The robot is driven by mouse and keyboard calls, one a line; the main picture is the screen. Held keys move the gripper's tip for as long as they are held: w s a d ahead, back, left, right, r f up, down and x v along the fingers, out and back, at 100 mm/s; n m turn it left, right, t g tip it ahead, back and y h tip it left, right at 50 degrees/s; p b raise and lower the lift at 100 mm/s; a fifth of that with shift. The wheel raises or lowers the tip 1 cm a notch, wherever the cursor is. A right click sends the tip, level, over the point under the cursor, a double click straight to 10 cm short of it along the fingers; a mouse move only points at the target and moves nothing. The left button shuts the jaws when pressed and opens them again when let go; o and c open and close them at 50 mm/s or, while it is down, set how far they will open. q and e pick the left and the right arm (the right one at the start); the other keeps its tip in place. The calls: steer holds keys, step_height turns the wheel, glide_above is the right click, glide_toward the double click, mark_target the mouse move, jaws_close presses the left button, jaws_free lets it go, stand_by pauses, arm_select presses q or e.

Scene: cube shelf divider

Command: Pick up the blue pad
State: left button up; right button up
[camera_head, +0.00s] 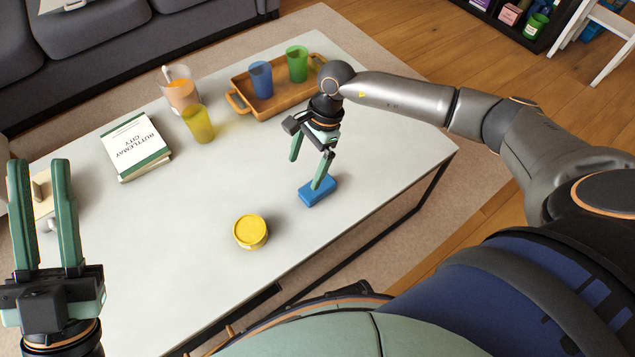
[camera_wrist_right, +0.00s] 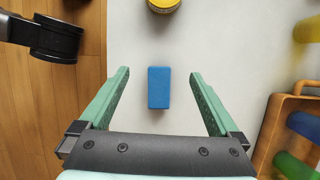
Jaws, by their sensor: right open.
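The blue pad (camera_head: 317,191) is a small rectangular block lying on the white table near its right front edge. In the right wrist view the blue pad (camera_wrist_right: 159,88) lies between and slightly beyond the fingertips. My right gripper (camera_head: 309,168) is open above the pad, its fingers pointing down; one finger overlaps the pad in the head view. The right gripper's fingers (camera_wrist_right: 159,73) show on either side of the pad with gaps. My left gripper (camera_head: 38,165) is open and empty at the left edge of the head view, its fingers pointing up the picture.
The white table (camera_head: 200,270) holds a yellow tin (camera_head: 251,232) left of the pad. Further back are a book (camera_head: 135,146), a yellow cup (camera_head: 198,124), an orange-filled glass (camera_head: 180,92) and a wooden tray (camera_head: 279,99) with blue and green cups. The table around the pad is clear.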

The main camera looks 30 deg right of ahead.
steer(key=d+f+b, duration=0.1)
steer(key=f, duration=0.1)
steer(key=w+d+f+h, duration=0.1)
steer(key=d+f, duration=0.1)
steer(key=d+f+h+b, duration=0.1)
steer(key=f, duration=0.2)
steer(key=shift+w+d+n+b, duration=0.2)
steer(key=shift+w+n+b, duration=0.05)
steer(key=shift+n+b, duration=0.15)
steer(key=f, duration=0.1)
steer(key=f+b, duration=0.1)
steer(key=f, duration=0.1)
steer(key=a+f+b, duration=0.1)
steer(key=f, duration=0.1)
steer(key=shift+s+a, duration=0.1)
steer(key=shift+s, duration=0.3)
steer(key=shift+f, duration=0.45)
arm_select(q)
steer(key=f, duration=0.1)
steer(key=s+f+h, duration=0.1)
steer(key=f, duration=0.1)
steer(key=shift+s+d+f+m+h, duration=0.15)
steer(key=shift+d+f+m+h, duration=0.15)
arm_select(e)
steer(key=shift+c, duration=0.2)
steer(key=shift+r, duration=0.1)
steer(key=c, duration=1.4)
